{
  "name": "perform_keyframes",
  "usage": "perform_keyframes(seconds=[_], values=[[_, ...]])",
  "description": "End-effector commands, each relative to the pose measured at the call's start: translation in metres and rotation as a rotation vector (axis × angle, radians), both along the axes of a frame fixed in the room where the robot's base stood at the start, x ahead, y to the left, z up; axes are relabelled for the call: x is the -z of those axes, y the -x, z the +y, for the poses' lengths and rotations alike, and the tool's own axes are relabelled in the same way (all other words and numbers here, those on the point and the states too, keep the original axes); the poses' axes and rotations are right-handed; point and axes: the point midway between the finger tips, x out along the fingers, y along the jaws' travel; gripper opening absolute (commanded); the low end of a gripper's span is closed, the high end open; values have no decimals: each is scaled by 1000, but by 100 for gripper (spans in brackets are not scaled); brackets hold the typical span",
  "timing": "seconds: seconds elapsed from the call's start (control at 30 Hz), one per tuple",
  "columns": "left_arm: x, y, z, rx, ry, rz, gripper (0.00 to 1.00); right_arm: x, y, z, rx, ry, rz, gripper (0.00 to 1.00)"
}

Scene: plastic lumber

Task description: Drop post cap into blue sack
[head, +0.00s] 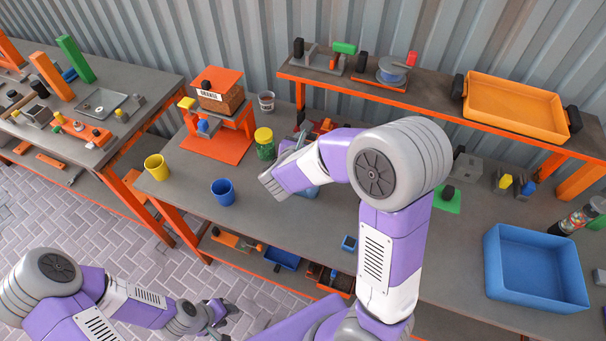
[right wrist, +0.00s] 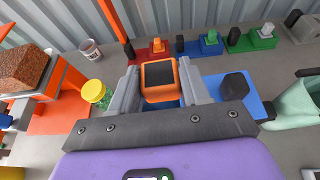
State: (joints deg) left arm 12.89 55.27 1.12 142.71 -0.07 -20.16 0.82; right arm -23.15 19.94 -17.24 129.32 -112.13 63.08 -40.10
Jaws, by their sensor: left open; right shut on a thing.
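My right gripper (right wrist: 160,74) is shut on a square cap with an orange rim and black top (right wrist: 159,76), taken as the post cap. In the head view the right hand (head: 290,174) is over the middle bench beside the yellow-lidded jar; the cap is hidden there by my arm. No clear sack shows. A small open blue container (head: 223,192), cup-like in shape, stands near the bench's front edge, left of and nearer than the right hand; I cannot tell whether it is the blue sack. My left gripper (head: 221,311) is open and empty, low in front of the bench.
A yellow-lidded jar (head: 265,143) and an orange stand (head: 217,141) are left of the right hand. A yellow cup (head: 156,167) is at the bench's left end. A blue tray (head: 536,265) lies right. A raised shelf (head: 330,80) runs along the back.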

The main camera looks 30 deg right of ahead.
Motion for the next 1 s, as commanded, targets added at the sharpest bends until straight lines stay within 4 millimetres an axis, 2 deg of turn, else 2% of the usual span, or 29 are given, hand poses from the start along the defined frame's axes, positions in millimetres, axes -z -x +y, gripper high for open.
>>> perform_keyframes(seconds=[0.27,0.3,0.47,0.77,1.0], values=[[1,0,0,0,0,0,43,2,0,0,-1,0,-2,17],[1,0,0,0,0,0,43,2,0,0,-1,0,-2,51],[1,0,0,0,0,0,43,2,0,0,-1,0,-2,75],[1,0,0,0,0,0,43,1,1,1,-1,-1,-1,76],[-2,0,0,0,0,0,43,-12,19,24,-5,-2,-2,76]])
